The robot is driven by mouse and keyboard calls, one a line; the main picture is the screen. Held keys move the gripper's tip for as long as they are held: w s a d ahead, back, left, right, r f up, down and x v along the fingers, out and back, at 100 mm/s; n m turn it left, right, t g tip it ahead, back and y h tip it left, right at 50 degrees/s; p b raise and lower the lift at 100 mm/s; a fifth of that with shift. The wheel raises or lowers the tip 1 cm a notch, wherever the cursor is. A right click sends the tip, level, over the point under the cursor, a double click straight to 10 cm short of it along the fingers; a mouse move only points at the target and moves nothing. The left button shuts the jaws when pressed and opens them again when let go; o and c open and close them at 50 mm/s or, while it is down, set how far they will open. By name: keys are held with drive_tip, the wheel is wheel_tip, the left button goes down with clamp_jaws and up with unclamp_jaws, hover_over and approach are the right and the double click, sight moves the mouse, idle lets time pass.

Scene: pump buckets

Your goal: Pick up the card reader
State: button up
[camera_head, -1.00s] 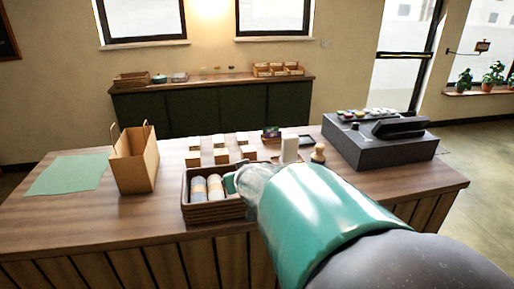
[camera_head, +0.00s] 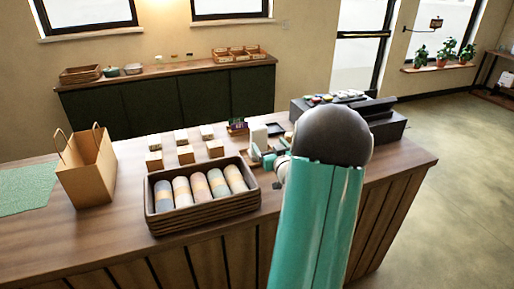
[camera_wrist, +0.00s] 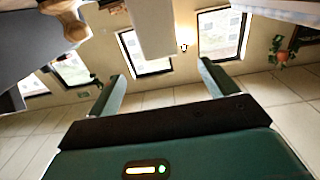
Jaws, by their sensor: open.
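A white upright block, probably the card reader (camera_head: 258,137), stands on the counter behind the basket of rolls. It also shows in the wrist view (camera_wrist: 151,27), where the picture is upside down. My gripper (camera_head: 262,155) is at the near side of this block, low over the counter. In the wrist view, its two teal fingers (camera_wrist: 160,72) are spread apart with nothing between them. The block lies beyond the fingertips, roughly in line with the gap. My arm hides part of the counter to the right.
A brown basket (camera_head: 205,213) of several rolls is left of my gripper. Several small boxes (camera_head: 185,154) stand behind it. A paper bag (camera_head: 87,168) is at the left. A dark cash register (camera_head: 385,122) is at the right. A wooden knobbed object (camera_wrist: 66,20) shows in the wrist view.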

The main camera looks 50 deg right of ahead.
sight(261, 132)
drive_tip(key=x, duration=1.1)
drive_tip(key=shift+w+d, duration=0.15)
drive_tip(key=shift+w, duration=0.1)
drive_tip(key=shift+c, duration=0.3)
drive_tip(key=c, duration=1.4)
drive_tip(key=shift+c, duration=1.2)
drive_tip(key=shift+r, duration=0.1)
